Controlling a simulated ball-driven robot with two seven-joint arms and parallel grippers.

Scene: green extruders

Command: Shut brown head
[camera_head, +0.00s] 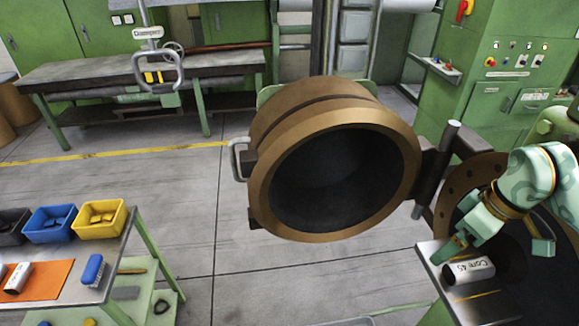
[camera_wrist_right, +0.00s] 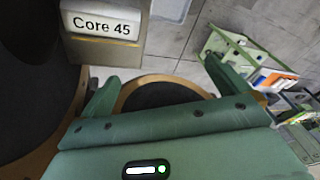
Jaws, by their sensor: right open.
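The brown head (camera_head: 273,190) is a thick round ring with a dark hollow inside, swung open on a hinge (camera_head: 432,175) at its right. A metal handle (camera_head: 238,160) sticks out on its left side. The brown flange (camera_head: 455,208) of the extruder is at the right, partly hidden by my right arm. My left gripper is not in view.
A green-legged table (camera_head: 110,268) at lower left holds blue (camera_head: 49,222) and yellow (camera_head: 98,218) bins. A workbench (camera_head: 140,75) stands at the back left, a green control cabinet (camera_head: 500,75) at the back right. The floor left of the head is clear.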

